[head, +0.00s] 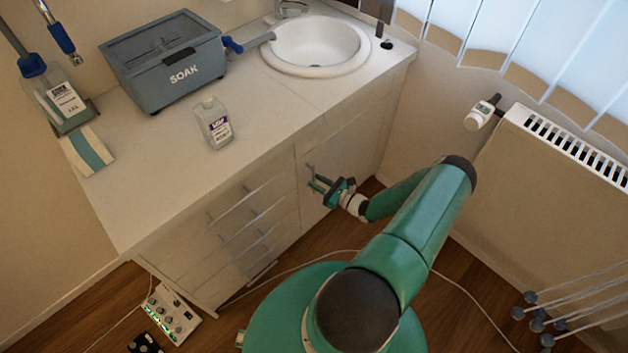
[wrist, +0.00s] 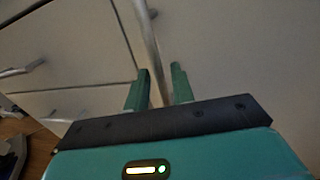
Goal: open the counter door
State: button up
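The counter door (head: 345,143) is the plain beige cabinet front below the sink, to the right of the drawers, and it looks closed. Its upright metal bar handle (wrist: 147,40) runs down between my fingers in the wrist view. The handle's upper end also shows in the head view (head: 310,170). My gripper (head: 319,183) is at the door's left side. In the wrist view my gripper (wrist: 160,78) is open, with one green finger on each side of the bar and gaps beside it. The lower end of the handle is hidden behind my gripper.
Drawers with bar handles (head: 245,232) are left of the door. The counter top (head: 275,120) holds a grey SOAK bath (head: 165,62), a bottle (head: 213,123) and a sink (head: 315,42). A radiator (head: 560,175) stands right. A white cable (head: 470,302) crosses the wooden floor.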

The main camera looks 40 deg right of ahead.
jog(key=shift+x, duration=0.9)
grip_shut()
jog(key=shift+s, duration=0.1)
